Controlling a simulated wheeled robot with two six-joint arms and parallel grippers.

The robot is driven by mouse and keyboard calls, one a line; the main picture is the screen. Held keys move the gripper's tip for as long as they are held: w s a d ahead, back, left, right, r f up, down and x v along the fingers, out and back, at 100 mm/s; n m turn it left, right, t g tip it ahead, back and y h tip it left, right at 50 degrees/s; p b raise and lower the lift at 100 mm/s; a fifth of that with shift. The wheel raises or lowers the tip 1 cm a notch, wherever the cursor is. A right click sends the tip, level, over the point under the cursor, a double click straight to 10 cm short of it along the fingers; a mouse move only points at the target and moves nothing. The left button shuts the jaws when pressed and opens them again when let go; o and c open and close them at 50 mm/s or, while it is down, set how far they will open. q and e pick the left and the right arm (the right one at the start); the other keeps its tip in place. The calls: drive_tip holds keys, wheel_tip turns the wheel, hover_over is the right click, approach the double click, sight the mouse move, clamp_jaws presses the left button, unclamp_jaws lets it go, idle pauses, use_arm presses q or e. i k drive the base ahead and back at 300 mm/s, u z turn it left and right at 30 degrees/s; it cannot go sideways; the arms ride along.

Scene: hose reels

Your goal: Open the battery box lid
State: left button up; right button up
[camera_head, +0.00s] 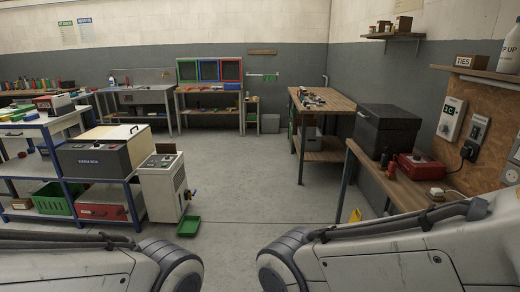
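No box in the camera_head view carries a label that I can read as battery box. A black box (386,130) with its lid down stands on the wooden bench at the right. A smaller red box (420,166) lies beside it, nearer me. At the left, a dark grey box (92,161) with a cream top and a handle sits on a blue-framed shelf; the lettering on its front is too small to read surely. Only my arm links show at the bottom edge, at left and right. Both grippers are out of view, far from sight of any box.
A white cabinet (163,187) with a green tray (188,226) on the floor stands at centre left. A wooden workbench (328,98) stands at the back right. The grey floor (262,180) between is clear. Sockets and a plug (469,150) are on the right wall board.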

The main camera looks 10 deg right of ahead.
sight(381, 116)
drive_tip(key=i, duration=3.9)
drive_tip(key=z, duration=1.55)
